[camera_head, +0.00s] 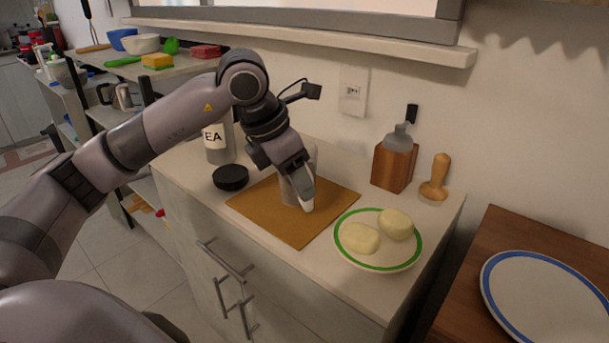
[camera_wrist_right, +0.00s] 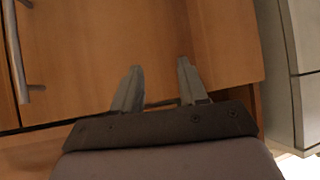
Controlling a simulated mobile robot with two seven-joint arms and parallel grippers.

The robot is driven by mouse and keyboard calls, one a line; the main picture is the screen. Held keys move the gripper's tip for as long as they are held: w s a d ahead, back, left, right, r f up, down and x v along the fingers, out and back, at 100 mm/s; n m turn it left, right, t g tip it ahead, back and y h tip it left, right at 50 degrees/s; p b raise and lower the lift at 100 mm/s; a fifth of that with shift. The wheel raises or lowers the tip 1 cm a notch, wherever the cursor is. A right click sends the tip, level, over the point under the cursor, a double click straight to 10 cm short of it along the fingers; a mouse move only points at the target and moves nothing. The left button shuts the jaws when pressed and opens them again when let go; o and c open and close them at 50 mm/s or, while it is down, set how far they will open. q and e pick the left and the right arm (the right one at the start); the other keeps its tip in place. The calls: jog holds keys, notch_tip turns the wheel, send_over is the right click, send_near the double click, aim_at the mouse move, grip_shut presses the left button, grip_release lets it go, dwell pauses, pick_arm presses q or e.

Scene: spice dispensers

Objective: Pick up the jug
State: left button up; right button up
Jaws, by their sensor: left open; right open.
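A pale grey jug (camera_head: 288,191) stands on the brown board (camera_head: 262,226) on the white counter, mostly hidden behind my left gripper. My left gripper (camera_head: 304,197) points down at the jug, with a light fingertip in front of its side. I cannot tell whether the fingers touch it or whether the jug sits between them. My right gripper (camera_wrist_right: 158,82) shows in the right wrist view, open and empty, in front of a wooden cabinet front (camera_wrist_right: 110,45).
A black lid (camera_head: 230,177) and a tea canister (camera_head: 217,142) stand left of the board. A green-rimmed plate (camera_head: 352,257) with two pale round pieces is at the right. A wooden holder with a bottle (camera_head: 394,165) and a wooden pestle (camera_head: 437,180) stand near the wall.

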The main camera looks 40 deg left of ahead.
pick_arm(q)
jog(key=x, duration=0.5)
jog(key=shift+w+a+f, duration=0.1)
jog(key=shift+w+f, duration=0.1)
jog(key=shift+f, duration=0.05)
jog(key=shift+r, duration=0.1)
grip_shut()
